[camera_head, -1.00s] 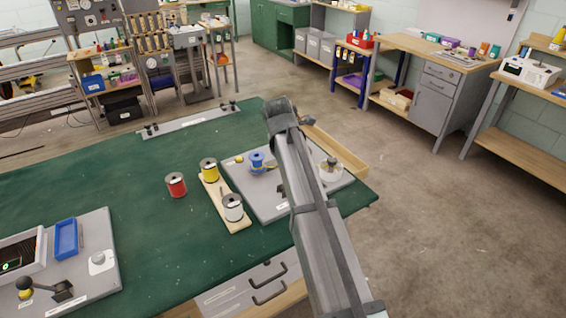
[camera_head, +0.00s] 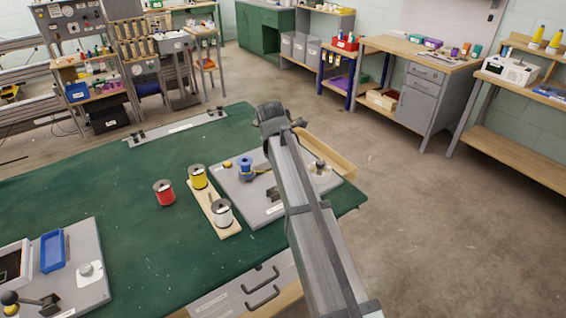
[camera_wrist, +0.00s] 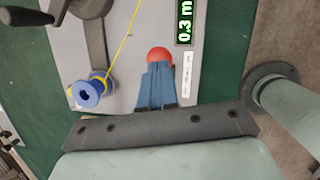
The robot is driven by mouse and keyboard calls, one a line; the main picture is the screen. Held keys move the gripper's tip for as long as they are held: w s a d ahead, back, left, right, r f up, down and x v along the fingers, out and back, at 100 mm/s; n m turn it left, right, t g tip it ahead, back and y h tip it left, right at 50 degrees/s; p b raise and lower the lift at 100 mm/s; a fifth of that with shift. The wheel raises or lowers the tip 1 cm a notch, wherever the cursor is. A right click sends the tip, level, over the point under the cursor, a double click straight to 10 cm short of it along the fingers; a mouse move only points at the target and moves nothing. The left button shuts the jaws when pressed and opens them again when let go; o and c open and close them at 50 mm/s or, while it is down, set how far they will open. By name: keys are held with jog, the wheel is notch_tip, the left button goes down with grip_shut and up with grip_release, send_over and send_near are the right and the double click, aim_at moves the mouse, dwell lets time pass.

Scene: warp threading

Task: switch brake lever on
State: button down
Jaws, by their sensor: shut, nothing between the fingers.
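A red ball knob (camera_wrist: 159,55), which looks like the brake lever's end, shows on the grey winder plate (camera_wrist: 120,62) in the wrist view. My gripper (camera_wrist: 156,68) is shut with its blue-grey fingers together. Its tips overlap the knob's lower edge in the picture; whether they touch it I cannot tell. The rest of any lever is hidden by the fingers. In the head view my arm covers part of this plate (camera_head: 232,182), and the fingers cannot be made out there.
A blue spool (camera_wrist: 87,94) with yellow thread stands left of the fingers. The thread runs up past the knob. A crank (camera_wrist: 95,35) is at upper left, a "0.3 m" display (camera_wrist: 185,22) at right.

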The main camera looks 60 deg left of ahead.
jog(key=v, duration=1.3)
jog(key=shift+d, duration=0.2)
jog(key=shift+w, duration=0.1)
